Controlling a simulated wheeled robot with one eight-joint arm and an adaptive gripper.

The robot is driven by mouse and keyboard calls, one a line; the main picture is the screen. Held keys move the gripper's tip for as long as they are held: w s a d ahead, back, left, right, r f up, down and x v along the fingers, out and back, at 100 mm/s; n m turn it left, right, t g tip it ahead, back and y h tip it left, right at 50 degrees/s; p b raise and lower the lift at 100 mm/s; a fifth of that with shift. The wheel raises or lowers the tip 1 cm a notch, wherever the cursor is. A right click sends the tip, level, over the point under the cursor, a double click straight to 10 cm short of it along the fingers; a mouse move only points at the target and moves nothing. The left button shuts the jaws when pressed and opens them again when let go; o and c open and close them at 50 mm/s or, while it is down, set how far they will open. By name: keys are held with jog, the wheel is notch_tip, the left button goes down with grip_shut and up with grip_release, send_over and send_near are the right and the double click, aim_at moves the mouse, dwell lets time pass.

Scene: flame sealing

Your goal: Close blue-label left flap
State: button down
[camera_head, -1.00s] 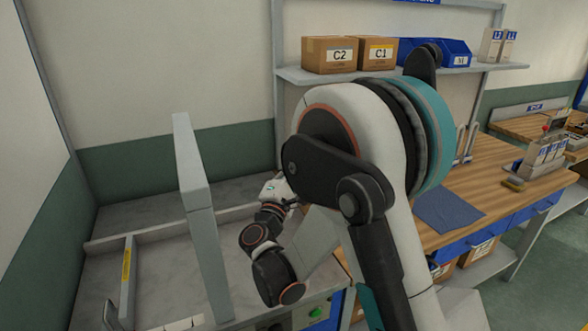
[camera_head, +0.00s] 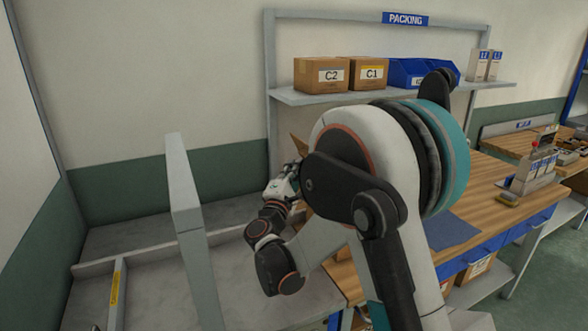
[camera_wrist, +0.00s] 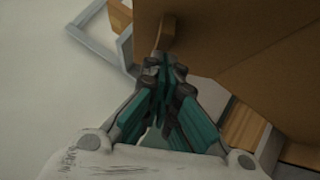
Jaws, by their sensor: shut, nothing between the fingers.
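A brown cardboard box (camera_wrist: 230,35) fills the upper right of the wrist view. A narrow cardboard piece (camera_wrist: 166,32), perhaps a flap edge, shows just beyond my fingertips. My gripper (camera_wrist: 163,65) is shut and empty, with its tips close to the cardboard; I cannot tell whether they touch. In the head view a small brown cardboard corner (camera_head: 299,147) rises beside my wrist, and my arm hides the rest of the box. No blue label on a flap is visible in either view.
The wooden packing table (camera_head: 490,190) extends right, with a blue cloth (camera_head: 450,231) on it. Boxes C2 (camera_head: 321,75) and C1 (camera_head: 369,74) and blue bins (camera_head: 408,72) stand on the shelf (camera_head: 300,97) above. A grey upright panel (camera_head: 183,185) stands left of my arm.

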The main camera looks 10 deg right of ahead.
jog(key=shift+d+r+m+p, duration=0.2)
jog(key=shift+r+m+p, duration=0.15)
jog(key=shift+m+p, duration=0.05)
jog(key=shift+w+r+g, duration=0.1)
jog(key=shift+g, duration=0.2)
jog(key=d+r+m+g+p, duration=0.1)
jog(key=d+r+m+p, duration=0.1)
jog(key=p, duration=0.1)
jog(key=w+d+r+m+g+y+p, duration=0.1)
jog(key=d+r+m+g+p, duration=0.1)
jog(key=d+p, duration=0.1)
jog(key=shift+r+g+p, duration=0.1)
jog(key=shift+g+p, duration=0.2)
jog(key=w+d+f+m+g+y+p, duration=0.2)
jog(key=d+f+m+g+y, duration=0.1)
jog(key=d, duration=0.4)
jog(key=w+d+f+m+g+y+p, duration=0.2)
jog(key=d+f+m+g+y, duration=0.1)
jog(key=d+y, duration=0.4)
jog(key=shift+w+d+m, duration=0.2)
jog(key=shift+d+m, duration=0.45)
jog(key=shift+m, duration=0.25)
jog(key=shift+f, duration=0.1)
